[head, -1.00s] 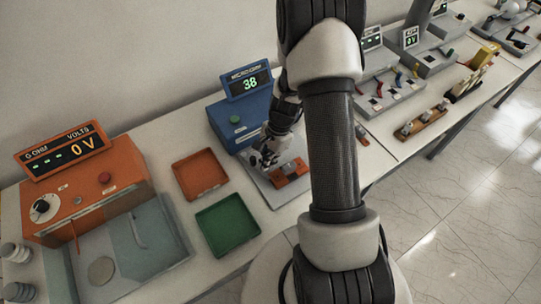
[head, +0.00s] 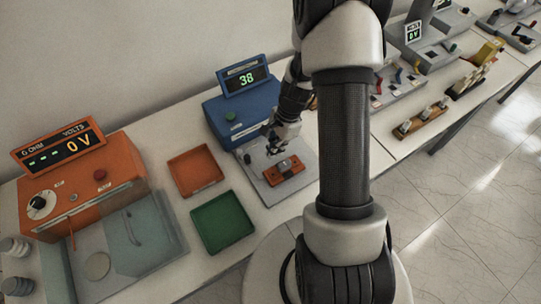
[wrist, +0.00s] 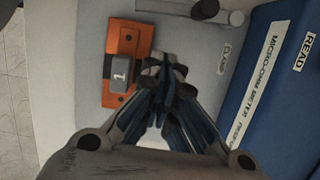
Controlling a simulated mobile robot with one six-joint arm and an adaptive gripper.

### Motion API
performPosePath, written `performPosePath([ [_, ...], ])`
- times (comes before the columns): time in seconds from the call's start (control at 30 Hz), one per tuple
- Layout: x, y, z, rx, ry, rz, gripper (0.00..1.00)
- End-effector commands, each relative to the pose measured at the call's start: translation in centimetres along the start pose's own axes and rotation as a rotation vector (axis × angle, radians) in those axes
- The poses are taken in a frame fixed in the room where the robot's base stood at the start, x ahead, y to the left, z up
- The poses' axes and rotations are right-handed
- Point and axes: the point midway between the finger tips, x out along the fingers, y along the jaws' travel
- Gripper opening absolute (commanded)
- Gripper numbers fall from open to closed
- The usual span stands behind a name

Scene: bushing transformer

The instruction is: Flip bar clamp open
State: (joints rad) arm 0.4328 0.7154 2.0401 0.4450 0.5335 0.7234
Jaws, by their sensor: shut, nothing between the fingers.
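An orange block (head: 284,174) with a grey piece on top lies on the grey plate in front of the blue micro-ohm meter (head: 240,115). In the wrist view the block (wrist: 120,45) shows its grey piece marked 1. A grey bar with dark round parts (wrist: 205,9) lies at the top edge of the wrist view, near a label reading CLAMP; it looks like the bar clamp, but it is partly cut off and its position cannot be told. My gripper (wrist: 160,66) is shut and empty, just beside the block, over the plate. In the head view my gripper (head: 273,149) hovers behind the block.
An orange tray (head: 195,171) and a green tray (head: 225,222) lie left of the plate. An orange volt meter (head: 80,185) stands at far left. Wooden racks and switch units stand along the bench to the right. The floor in front is clear.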

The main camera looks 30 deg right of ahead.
Motion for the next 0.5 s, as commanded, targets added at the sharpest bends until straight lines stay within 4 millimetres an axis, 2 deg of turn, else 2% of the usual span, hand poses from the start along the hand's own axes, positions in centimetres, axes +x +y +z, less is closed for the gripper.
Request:
performPosePath([
  [0.03,-1.6,0.0,0.1,-0.001,0.0,-0.001,0.0],
  [0.2,-4.6,0.0,0.1,-0.001,0.0,0.0,0.0],
  [0.33,-5.8,0.0,0.1,-0.001,-0.001,0.002,0.0],
  [0.5,-6.4,0.0,0.1,0.0,-0.001,0.002,0.0],
])
